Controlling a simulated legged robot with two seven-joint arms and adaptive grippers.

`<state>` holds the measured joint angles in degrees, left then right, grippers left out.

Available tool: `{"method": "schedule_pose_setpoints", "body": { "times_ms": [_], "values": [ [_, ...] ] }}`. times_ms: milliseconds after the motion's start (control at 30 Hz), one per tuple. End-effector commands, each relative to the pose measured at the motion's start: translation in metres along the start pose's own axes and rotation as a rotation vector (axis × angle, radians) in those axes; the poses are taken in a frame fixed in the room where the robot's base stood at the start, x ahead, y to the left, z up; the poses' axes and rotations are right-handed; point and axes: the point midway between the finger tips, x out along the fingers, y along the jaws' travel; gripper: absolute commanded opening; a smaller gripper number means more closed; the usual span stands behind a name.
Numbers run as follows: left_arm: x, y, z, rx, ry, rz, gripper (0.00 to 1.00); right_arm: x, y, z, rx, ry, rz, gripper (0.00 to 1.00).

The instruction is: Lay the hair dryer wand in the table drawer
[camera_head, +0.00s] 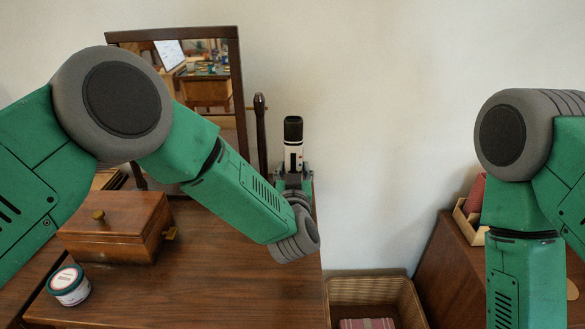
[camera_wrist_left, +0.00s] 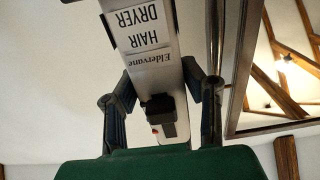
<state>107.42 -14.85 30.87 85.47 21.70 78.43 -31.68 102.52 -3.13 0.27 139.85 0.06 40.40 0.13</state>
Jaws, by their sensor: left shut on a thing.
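The hair dryer wand (camera_head: 293,155) is white with a black top and stands upright at the back right of the wooden table (camera_head: 225,295). My left gripper (camera_head: 294,180) is shut around its lower part. In the left wrist view the wand (camera_wrist_left: 146,40) shows its "Eldervane HAIR DRYER" label upside down, between the two fingers of my left gripper (camera_wrist_left: 158,88). The wand's base is hidden behind the gripper and wrist. The table drawer is not visible. My right arm comes in at the right, with its gripper out of view.
A wooden box (camera_head: 115,225) with a brass knob and a small labelled jar (camera_head: 69,285) stand on the table's left part. A framed mirror (camera_head: 240,95) rises at the back. A wicker basket (camera_head: 375,290) is right of the table, before another wooden cabinet (camera_head: 445,265).

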Motion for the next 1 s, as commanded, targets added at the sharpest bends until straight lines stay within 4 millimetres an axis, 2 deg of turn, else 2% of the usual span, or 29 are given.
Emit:
{"method": "schedule_pose_setpoints", "body": {
  "times_ms": [1000],
  "values": [
    [0.001,0.000,-0.053,0.000,0.003,0.000,0.11,-0.041,0.000,-0.002,0.000,0.000,0.000,0.56]
  ]
}}
